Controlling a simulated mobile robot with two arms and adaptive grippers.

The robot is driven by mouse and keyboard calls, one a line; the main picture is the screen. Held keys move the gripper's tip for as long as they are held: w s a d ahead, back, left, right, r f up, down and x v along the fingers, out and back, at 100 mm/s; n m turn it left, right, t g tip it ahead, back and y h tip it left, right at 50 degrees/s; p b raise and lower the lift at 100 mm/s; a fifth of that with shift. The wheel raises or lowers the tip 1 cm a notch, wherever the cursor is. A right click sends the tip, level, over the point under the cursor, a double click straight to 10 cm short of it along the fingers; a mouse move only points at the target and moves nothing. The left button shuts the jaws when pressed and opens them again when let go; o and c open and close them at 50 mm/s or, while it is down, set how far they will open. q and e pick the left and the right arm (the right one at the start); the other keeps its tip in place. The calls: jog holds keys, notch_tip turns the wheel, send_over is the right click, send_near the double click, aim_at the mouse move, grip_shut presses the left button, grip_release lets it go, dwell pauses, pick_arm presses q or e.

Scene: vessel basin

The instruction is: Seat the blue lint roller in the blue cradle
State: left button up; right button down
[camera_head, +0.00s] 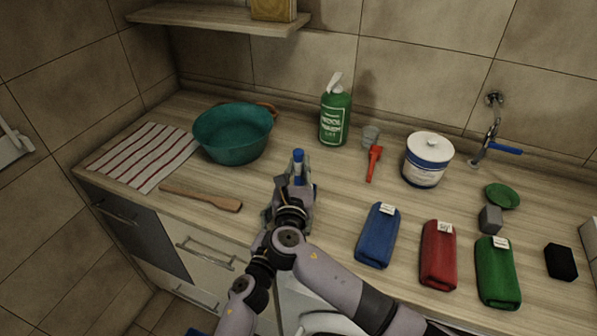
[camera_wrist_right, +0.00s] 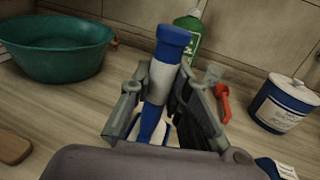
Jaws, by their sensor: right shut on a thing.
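The blue lint roller (camera_head: 298,157) is upright in my right gripper (camera_head: 291,190), above the counter. In the right wrist view it is a blue and white cylinder (camera_wrist_right: 159,80) with a wide blue top, between the two fingers (camera_wrist_right: 160,108). The right gripper is shut on it, and its lower end is partly hidden by the gripper. A blue padded block with a white tag (camera_head: 378,237) lies on the counter to the right; I cannot tell whether it is the blue cradle. My left gripper is out of view.
A teal basin (camera_head: 232,136), striped cloth (camera_head: 146,157) and wooden spatula (camera_head: 201,197) lie left. Red (camera_head: 438,254) and green (camera_head: 497,272) padded blocks lie right.

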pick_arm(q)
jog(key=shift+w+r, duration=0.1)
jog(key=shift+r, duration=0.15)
pick_arm(e)
jog(key=shift+w+f, duration=0.1)
jog(key=shift+f, duration=0.55)
jog(key=c, duration=1.5)
grip_release()
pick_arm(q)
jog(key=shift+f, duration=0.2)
pick_arm(e)
jog(key=shift+f, duration=0.15)
pick_arm(q)
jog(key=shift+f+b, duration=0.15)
jog(key=shift+b, duration=0.15)
pick_arm(e)
jog(key=s, duration=0.8)
jog(key=s+a, duration=0.1)
jog(key=s, duration=0.3)
jog(key=shift+a, duration=0.1)
